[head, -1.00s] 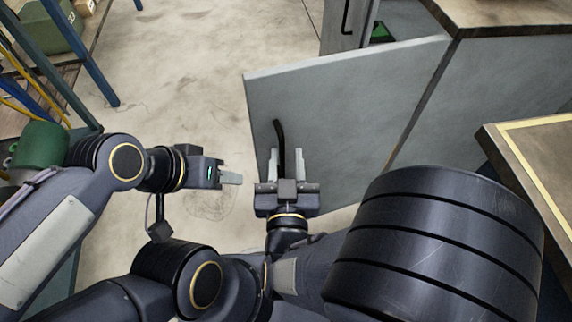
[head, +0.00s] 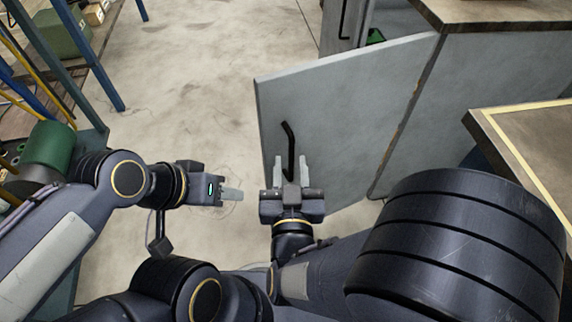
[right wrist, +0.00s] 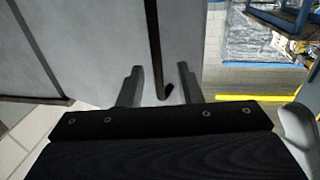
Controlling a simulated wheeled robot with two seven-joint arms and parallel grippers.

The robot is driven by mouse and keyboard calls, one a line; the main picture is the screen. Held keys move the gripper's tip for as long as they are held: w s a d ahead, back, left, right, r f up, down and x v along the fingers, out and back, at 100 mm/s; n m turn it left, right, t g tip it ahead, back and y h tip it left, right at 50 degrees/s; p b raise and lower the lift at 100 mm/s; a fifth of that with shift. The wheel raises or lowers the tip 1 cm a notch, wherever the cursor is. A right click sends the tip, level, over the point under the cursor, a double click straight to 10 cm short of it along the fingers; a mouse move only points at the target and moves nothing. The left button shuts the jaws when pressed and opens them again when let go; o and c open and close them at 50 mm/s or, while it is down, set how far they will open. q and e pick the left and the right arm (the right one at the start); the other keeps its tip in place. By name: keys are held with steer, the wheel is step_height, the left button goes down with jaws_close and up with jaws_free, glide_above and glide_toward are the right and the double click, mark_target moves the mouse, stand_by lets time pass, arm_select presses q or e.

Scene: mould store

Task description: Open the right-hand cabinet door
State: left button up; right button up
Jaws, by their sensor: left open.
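The right-hand cabinet door (head: 345,125) is a grey panel, standing swung out from the cabinet (head: 440,110) at the right of the head view. A black bar handle (head: 288,140) is on its face near the free edge; it also shows in the right wrist view (right wrist: 153,45). My right gripper (head: 291,165) is open at the handle's lower end. In the right wrist view its fingers (right wrist: 159,85) stand either side of the handle with visible gaps. My left gripper (head: 232,194) is left of the door, over floor, open and empty, seen nearly edge-on.
A second grey panel with a black handle (head: 342,20) stands beyond the door, with a green item (head: 375,37) beside it. A wood-topped table (head: 530,145) is at right. A blue-framed rack (head: 95,60) stands at left. Floor (head: 190,80) between is clear.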

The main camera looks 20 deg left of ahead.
steer(key=s+d+b, duration=0.1)
steer(key=s+d, duration=0.1)
steer(key=d, duration=0.5)
steer(key=shift+d, duration=0.35)
stand_by(0.4)
stand_by(0.5)
